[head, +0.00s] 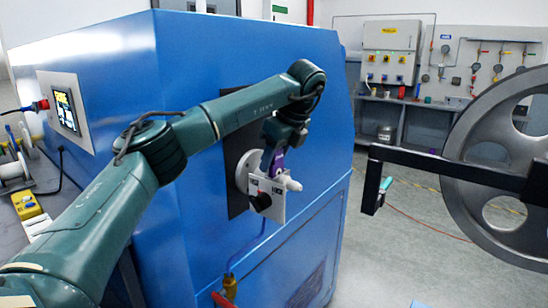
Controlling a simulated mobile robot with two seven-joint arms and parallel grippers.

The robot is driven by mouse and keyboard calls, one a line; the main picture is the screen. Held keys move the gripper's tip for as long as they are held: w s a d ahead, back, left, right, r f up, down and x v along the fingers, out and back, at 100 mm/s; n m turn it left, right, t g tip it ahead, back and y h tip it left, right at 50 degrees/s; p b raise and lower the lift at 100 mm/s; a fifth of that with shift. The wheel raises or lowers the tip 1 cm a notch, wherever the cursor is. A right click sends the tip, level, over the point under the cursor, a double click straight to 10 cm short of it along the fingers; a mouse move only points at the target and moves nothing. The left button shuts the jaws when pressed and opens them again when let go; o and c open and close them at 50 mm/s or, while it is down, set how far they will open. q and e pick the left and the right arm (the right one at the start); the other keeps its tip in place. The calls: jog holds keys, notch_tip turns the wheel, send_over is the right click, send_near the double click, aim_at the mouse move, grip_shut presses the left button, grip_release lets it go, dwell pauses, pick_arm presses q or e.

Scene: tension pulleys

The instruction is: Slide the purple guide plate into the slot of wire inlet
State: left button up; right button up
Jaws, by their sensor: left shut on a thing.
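The wire inlet (270,208) is a white block with a dark round knob, on a white round flange at the blue machine's front face. My left gripper (274,158) reaches down from above, just over the inlet. It is shut on the purple guide plate (278,164), of which only a small purple patch shows between the gripper and the inlet. The plate's lower end is at or just behind the inlet's top; I cannot tell whether it sits in the slot. My right gripper is not in view.
The large blue machine (180,100) fills the middle, with a screen (66,110) on its left side. A large grey wheel (500,160) on a black frame (440,165) stands at right. A side table at left holds spools and a yellow device (27,205). Floor between machine and wheel is open.

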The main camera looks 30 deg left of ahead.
pick_arm(q)
jog(key=o, duration=1.1)
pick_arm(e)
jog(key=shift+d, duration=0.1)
pick_arm(q)
jog(key=p+v, duration=0.1)
jog(key=v, duration=0.3)
jog(key=shift+d+r, duration=0.1)
jog(key=shift+r, duration=0.3)
jog(key=p+v, duration=0.1)
jog(key=v, duration=0.7)
jog(key=shift+d+r, duration=0.15)
jog(key=shift+d, duration=0.05)
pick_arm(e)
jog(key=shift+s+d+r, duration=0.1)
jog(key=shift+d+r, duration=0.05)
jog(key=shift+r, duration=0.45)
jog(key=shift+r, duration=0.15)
